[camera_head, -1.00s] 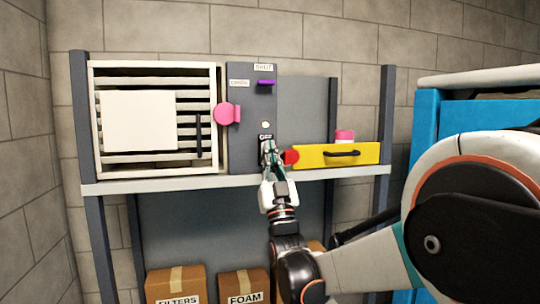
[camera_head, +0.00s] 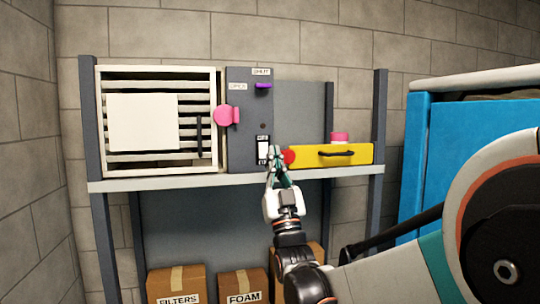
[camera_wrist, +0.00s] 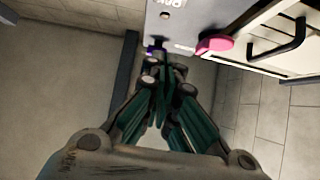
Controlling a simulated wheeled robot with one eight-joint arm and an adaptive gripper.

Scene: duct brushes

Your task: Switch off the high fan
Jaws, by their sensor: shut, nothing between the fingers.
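A dark grey control panel (camera_head: 245,125) stands on the shelf beside the louvred white unit. A black and white rocker switch (camera_head: 263,150) is low on the panel. A small round indicator (camera_head: 264,125) sits above it and looks dark. My gripper (camera_head: 274,152) is shut and empty, just right of the switch and left of the red knob (camera_head: 289,157); I cannot tell whether it touches either. In the wrist view my gripper's fingers (camera_wrist: 163,65) are together near the panel (camera_wrist: 200,25), and the switch is hidden. The high fan itself is not identifiable.
A pink knob (camera_head: 226,116) and a purple lever (camera_head: 263,86) stick out from the panel area. A yellow drawer (camera_head: 350,154) carries a pink-topped item (camera_head: 339,137). A blue cabinet (camera_head: 470,140) stands at right. Boxes (camera_head: 243,285) sit below the shelf (camera_head: 130,184).

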